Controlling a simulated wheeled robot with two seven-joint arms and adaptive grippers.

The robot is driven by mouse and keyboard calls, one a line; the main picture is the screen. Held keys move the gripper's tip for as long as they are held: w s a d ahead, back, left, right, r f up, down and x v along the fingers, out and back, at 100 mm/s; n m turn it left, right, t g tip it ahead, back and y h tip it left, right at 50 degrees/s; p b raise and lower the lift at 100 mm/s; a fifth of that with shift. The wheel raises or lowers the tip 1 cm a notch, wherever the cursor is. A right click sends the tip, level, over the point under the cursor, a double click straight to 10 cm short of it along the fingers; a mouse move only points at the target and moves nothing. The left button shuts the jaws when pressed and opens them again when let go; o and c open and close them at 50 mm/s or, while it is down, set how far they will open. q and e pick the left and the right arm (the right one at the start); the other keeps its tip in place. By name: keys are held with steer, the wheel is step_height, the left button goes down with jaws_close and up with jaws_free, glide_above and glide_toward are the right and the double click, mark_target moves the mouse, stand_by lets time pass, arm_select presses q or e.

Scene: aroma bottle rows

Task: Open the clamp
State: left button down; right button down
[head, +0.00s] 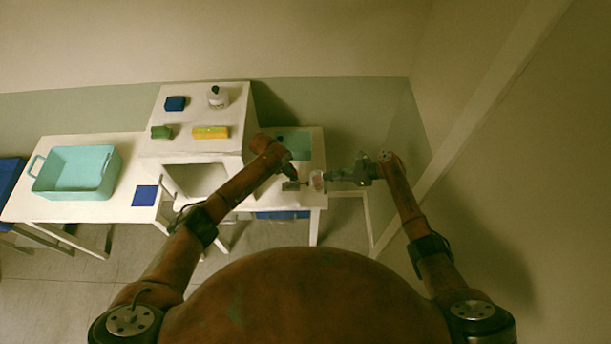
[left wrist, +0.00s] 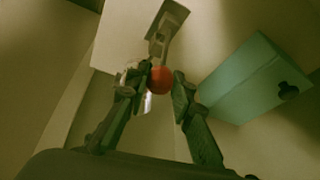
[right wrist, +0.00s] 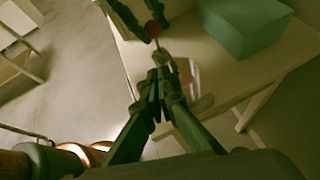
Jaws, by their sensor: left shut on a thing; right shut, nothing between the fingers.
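The clamp (left wrist: 168,22) shows in the left wrist view as a grey metal piece with a red ball knob (left wrist: 158,81). My left gripper (left wrist: 162,84) has its fingers on either side of the knob and is shut on it. In the head view my left gripper (head: 291,172) is over the right-hand table, and the clamp's grey plate (head: 291,186) shows just below it. My right gripper (right wrist: 159,82) is shut and empty in the right wrist view, close to the clamp. The red knob (right wrist: 153,29) shows beyond its fingertips. My fingers partly hide the clamp.
A small pale container (head: 317,180) stands beside the right gripper. A green box (head: 295,143) sits behind on this table. To the left, a raised white stand (head: 200,145) holds a bottle (head: 217,97) and several blocks. A teal basket (head: 75,172) is farther left.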

arm_select(q)
steer(key=shift+f, duration=0.1)
arm_select(e)
steer(key=w+a+f, duration=0.2)
steer(key=a, duration=0.7)
steer(key=shift+w+a+f+y, duration=0.2)
steer(key=shift+f+y, duration=0.1)
steer(key=shift+f, duration=0.1)
